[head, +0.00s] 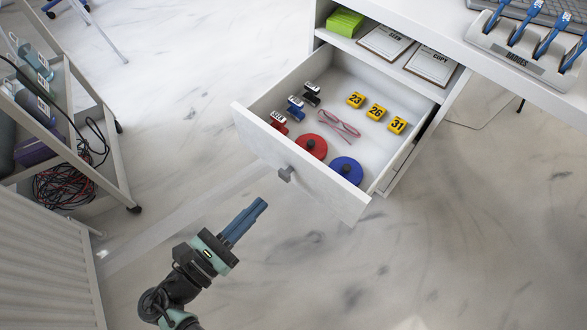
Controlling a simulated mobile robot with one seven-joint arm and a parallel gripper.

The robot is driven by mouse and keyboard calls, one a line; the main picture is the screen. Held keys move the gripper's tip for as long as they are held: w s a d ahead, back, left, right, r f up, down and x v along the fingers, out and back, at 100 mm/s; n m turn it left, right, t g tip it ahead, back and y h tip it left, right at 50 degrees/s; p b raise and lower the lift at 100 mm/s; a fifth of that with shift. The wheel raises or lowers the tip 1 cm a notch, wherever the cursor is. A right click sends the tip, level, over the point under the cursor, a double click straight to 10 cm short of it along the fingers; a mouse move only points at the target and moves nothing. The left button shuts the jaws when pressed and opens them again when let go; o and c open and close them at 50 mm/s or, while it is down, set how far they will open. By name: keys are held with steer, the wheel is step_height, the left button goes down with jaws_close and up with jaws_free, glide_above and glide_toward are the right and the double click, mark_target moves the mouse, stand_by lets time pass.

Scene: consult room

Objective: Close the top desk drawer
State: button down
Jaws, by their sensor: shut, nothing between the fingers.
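The top desk drawer (285,160) is white and stands pulled far out from the white desk (440,22). Its front panel faces the lower left and carries a small grey knob (286,173). Inside lie red, blue and black stamp-like items, a red disc, a blue disc, pink glasses (338,124) and yellow number tags (376,111). My gripper (262,204) is shut and empty, with long blue fingers. In the picture it is just below and left of the knob, in front of the drawer's front panel, apart from it.
An open shelf above the drawer holds a green block (345,21) and two clipboards (386,42). A cable holder (515,50) and keyboard are on the desktop. A cart (70,130) with cables stands at the left, above a ribbed white panel (45,270). The marble floor around my gripper is clear.

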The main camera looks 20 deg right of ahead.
steer(key=b, duration=0.3)
glide_toward(304, 160)
steer(key=x, duration=0.5)
steer(key=shift+w+d+f, duration=0.1)
steer(key=shift+d, duration=0.05)
steer(key=shift+x, duration=0.75)
steer(key=shift+d, duration=0.1)
steer(key=shift+w+d, duration=0.15)
steer(key=shift+d, duration=0.1)
steer(key=b+x, duration=0.7)
steer(key=x, duration=2)
steer(key=shift+b, duration=0.35)
steer(key=shift+w, duration=0.1)
